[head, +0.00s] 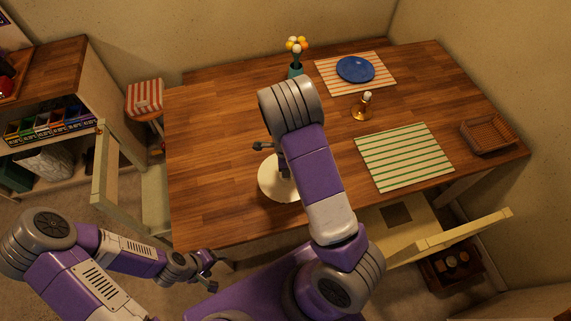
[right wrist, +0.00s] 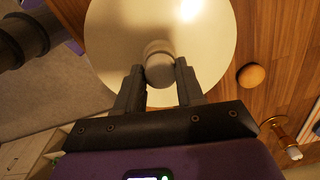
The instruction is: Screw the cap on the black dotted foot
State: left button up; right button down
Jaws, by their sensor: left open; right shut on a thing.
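A round cream disc (head: 275,180) is on the table at its left part, partly hidden by my right arm. In the right wrist view the disc (right wrist: 125,30) fills the upper middle. My right gripper (right wrist: 159,70) is shut on a small round pale grey cap-like piece (right wrist: 158,62) over the disc; whether the piece touches the disc I cannot tell. My right gripper shows partly in the head view (head: 264,147). No black dotted foot can be made out. My left gripper (head: 206,266) is open and empty, below the table's front left edge.
A brown round thing (right wrist: 252,75) lies beside the disc. A brass candle holder (head: 360,110), a flower vase (head: 296,70), a blue plate (head: 355,69), a green striped mat (head: 405,157) and a basket (head: 488,133) are on the table (head: 210,130). Chairs stand left and in front.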

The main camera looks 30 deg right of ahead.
jog(key=shift+r+m, duration=0.1)
jog(key=shift+m, duration=0.4)
pick_arm(q)
jog(key=shift+r, duration=0.3)
pick_arm(e)
jog(key=shift+m+p, duration=0.5)
jog(key=shift+m, duration=0.3)
jog(key=shift+w, duration=0.1)
pick_arm(q)
jog(key=shift+r, duration=0.4)
pick_arm(e)
jog(key=c, duration=0.6)
grip_release()
pick_arm(q)
jog(key=shift+r+p, duration=0.55)
jog(key=shift+r, duration=0.1)
pick_arm(e)
notch_tip(320, 180, up, 7)
jog(key=shift+r, duration=0.2)
